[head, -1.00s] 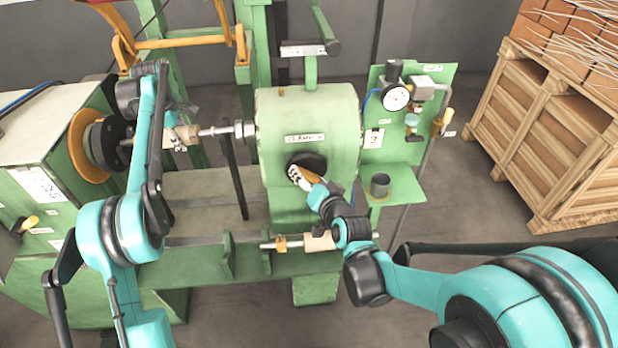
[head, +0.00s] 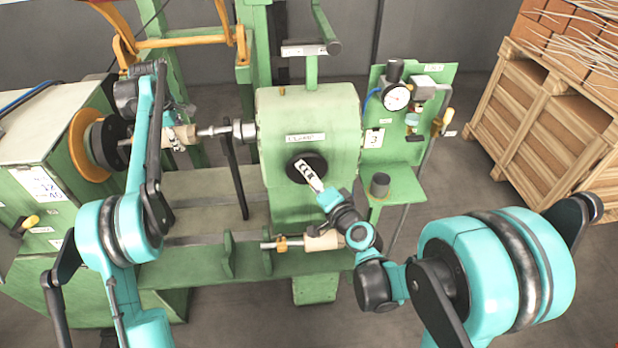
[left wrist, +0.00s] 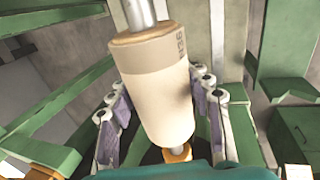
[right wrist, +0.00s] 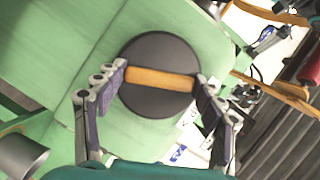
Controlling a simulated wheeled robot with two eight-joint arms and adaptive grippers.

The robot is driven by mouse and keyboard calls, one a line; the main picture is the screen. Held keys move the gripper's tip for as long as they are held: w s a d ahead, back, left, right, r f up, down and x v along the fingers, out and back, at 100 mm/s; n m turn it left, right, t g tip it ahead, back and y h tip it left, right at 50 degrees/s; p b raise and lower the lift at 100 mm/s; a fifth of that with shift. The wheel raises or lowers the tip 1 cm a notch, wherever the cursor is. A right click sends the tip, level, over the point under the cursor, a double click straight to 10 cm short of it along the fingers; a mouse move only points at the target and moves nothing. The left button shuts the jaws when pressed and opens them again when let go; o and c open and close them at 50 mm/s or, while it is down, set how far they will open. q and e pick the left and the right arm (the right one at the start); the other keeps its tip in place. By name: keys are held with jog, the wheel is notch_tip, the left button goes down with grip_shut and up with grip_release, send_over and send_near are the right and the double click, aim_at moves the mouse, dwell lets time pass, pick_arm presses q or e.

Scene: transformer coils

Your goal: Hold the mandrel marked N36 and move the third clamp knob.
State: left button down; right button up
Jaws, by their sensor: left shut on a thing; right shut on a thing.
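The mandrel (left wrist: 150,100), a cream cylinder with a tan end band and a dark marking that looks like N36, lies between the fingers of my left gripper (left wrist: 158,82), which is shut on it. In the head view the mandrel (head: 184,134) sits in line with a metal shaft, between the dark faceplate at left and the green housing. The clamp knob is a black disc (right wrist: 150,104) with an orange bar (right wrist: 160,79) across it. My right gripper (right wrist: 160,86) is shut on the bar's two ends. In the head view its fingers (head: 309,176) partly cover the disc.
A second cream cylinder (head: 322,241) lies on a rod at the lower front of the machine. A green panel (head: 430,100) with a gauge, and a shelf with a grey cup (head: 380,184), stand right of the housing. A wooden crate (head: 545,140) is farther right.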

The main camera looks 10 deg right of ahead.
jog(key=shift+a+m+y, duration=0.2)
jog(key=shift+m+y, duration=0.1)
jog(key=shift+m, duration=0.1)
jog(key=o, duration=1.2)
jog(key=shift+c, duration=0.2)
jog(key=shift+d, duration=0.15)
jog(key=v, duration=1.2)
jog(key=shift+f, duration=0.15)
